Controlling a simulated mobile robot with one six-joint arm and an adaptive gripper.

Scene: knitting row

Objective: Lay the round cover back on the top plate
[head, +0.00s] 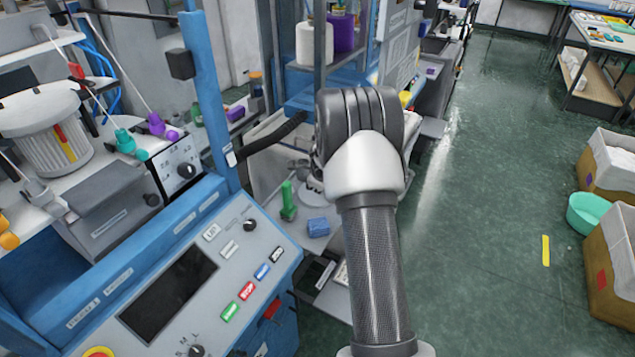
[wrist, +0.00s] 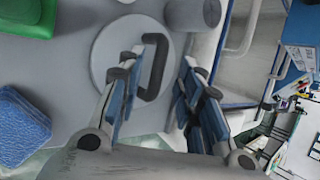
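The round cover (wrist: 108,52) is a pale disc with a dark grey bar handle (wrist: 160,68). In the wrist view it lies flat on a grey surface (wrist: 75,90). In the head view a small part of the cover (head: 312,185) shows left of my arm. My gripper (wrist: 162,100) is open, with its blue-padded fingers apart. In the wrist view the handle shows between the fingers, and the left finger overlaps part of the cover. I cannot tell whether they touch. In the head view my arm hides the gripper. I cannot tell which surface is the top plate.
A green object (wrist: 28,15) and a blue block (wrist: 20,125) lie on the grey surface. A grey cylinder (wrist: 193,14) stands close to the cover. A control panel (head: 190,265) is at the left, with a blue post (head: 208,95) behind. The floor at the right (head: 480,200) is mostly clear.

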